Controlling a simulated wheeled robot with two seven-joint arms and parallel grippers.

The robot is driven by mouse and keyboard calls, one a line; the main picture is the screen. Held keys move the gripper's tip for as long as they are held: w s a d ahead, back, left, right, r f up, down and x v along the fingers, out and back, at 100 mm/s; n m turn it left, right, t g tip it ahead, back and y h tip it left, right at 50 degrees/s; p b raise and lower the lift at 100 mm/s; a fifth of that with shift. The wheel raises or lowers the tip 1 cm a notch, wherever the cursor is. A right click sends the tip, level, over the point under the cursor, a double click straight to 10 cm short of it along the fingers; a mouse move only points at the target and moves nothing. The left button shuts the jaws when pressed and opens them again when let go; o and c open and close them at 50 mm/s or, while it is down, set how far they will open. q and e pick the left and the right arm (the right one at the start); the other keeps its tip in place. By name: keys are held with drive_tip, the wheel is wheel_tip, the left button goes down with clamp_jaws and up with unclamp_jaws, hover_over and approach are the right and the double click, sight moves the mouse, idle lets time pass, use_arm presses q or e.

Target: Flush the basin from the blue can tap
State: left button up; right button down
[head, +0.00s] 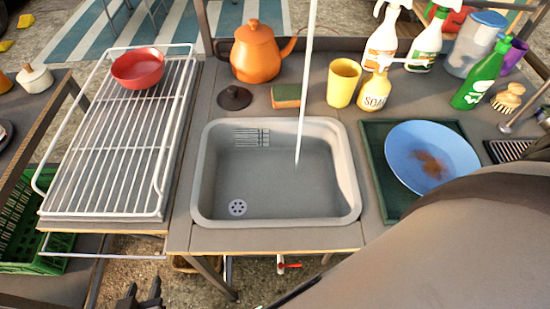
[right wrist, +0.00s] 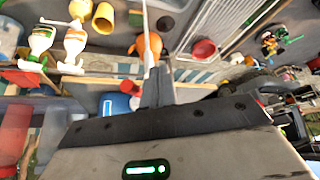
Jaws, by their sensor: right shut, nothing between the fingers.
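The grey basin (head: 352,190) is set in the counter, with a round drain (head: 238,207) and a slotted overflow in it. A thin white stream (head: 306,80) that looks like running water falls from above into the basin. In the right wrist view a blue container (right wrist: 115,104), likely the can, is partly hidden behind my gripper; its tap cannot be made out. My right gripper (right wrist: 152,75) is shut and empty there, near the white streak. My left gripper (head: 141,298) is open and empty at the bottom edge, below the counter.
A blue plate (head: 425,150) with a brown smear lies on a green tray (head: 382,190). Soap (head: 375,92), a yellow cup (head: 342,84), a sponge (head: 286,96) and an orange kettle (head: 256,52) stand behind the basin. A rack (head: 110,160) holds a red bowl (head: 138,69).

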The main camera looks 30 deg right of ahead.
drive_tip(key=shift+w+d+r+p, duration=0.1)
drive_tip(key=shift+w+d+p, duration=0.4)
drive_tip(key=shift+d, duration=0.35)
drive_tip(key=shift+w+d+p, duration=0.4)
drive_tip(key=shift+w+d, duration=0.05)
drive_tip(key=shift+d, duration=0.4)
drive_tip(key=r, duration=0.4)
drive_tip(key=d+r, duration=0.1)
drive_tip(key=r, duration=0.1)
drive_tip(key=shift+w, duration=0.1)
drive_tip(key=shift+f, duration=0.1)
